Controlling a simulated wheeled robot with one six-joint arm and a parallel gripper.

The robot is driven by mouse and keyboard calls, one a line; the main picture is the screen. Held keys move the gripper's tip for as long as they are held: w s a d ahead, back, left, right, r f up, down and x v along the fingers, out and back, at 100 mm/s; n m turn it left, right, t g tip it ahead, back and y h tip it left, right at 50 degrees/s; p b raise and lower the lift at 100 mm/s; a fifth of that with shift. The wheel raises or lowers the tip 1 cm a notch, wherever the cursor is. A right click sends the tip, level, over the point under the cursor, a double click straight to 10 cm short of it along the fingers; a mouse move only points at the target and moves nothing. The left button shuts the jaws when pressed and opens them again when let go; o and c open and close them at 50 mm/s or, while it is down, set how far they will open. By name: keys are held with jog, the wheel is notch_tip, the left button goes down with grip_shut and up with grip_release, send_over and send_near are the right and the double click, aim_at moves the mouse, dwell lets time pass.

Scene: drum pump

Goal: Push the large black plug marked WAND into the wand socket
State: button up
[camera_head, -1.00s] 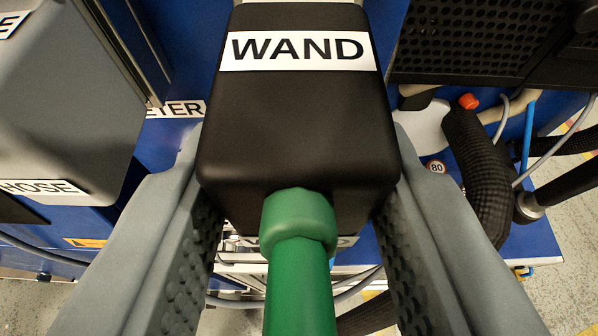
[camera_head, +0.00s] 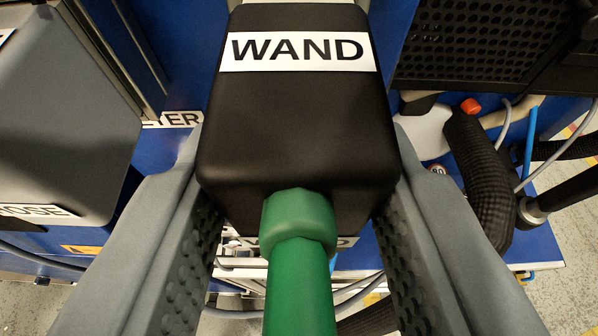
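The large black plug (camera_head: 298,125) fills the middle of the camera_head view, its white WAND label (camera_head: 298,52) facing me. A green cable or hose with a collar (camera_head: 298,225) comes out of its near end. My gripper (camera_head: 298,160) has one grey finger on each side, shut on the plug. The wand socket is hidden behind the plug. A second white label (camera_head: 345,242) shows partly below the plug, mostly covered, so its word cannot be read in full.
A grey housing labelled HOSE (camera_head: 60,130) stands close on the left. A black perforated panel (camera_head: 480,45) and a ribbed black hose (camera_head: 480,170) are on the right.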

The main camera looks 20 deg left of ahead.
jog(key=shift+w+a, duration=0.15)
jog(key=shift+w, duration=0.3)
dwell(1.0)
jog(key=o, duration=1.2)
jog(key=shift+v, duration=4.5)
jog(key=s+a+r+t, duration=0.4)
jog(key=s+a, duration=0.3)
jog(key=a, duration=0.1)
jog(key=s+a+r+t, duration=0.35)
jog(key=s+a, duration=0.25)
jog(key=a, duration=0.3)
jog(key=s+a+f+m+g+h, duration=0.1)
jog(key=s+f, duration=0.5)
jog(key=f, duration=0.3)
jog(key=s+a+f+m+g+h, duration=0.1)
jog(key=s+a+f+h, duration=0.1)
jog(key=s+f, duration=0.4)
jog(key=s+a+f+m+g+h, duration=0.1)
jog(key=s+f, duration=0.5)
jog(key=f, duration=0.6)
jog(key=shift+s+a+f+m+h, duration=0.15)
jog(key=shift+s+a+m+h, duration=0.15)
jog(key=shift+a+m, duration=0.15)
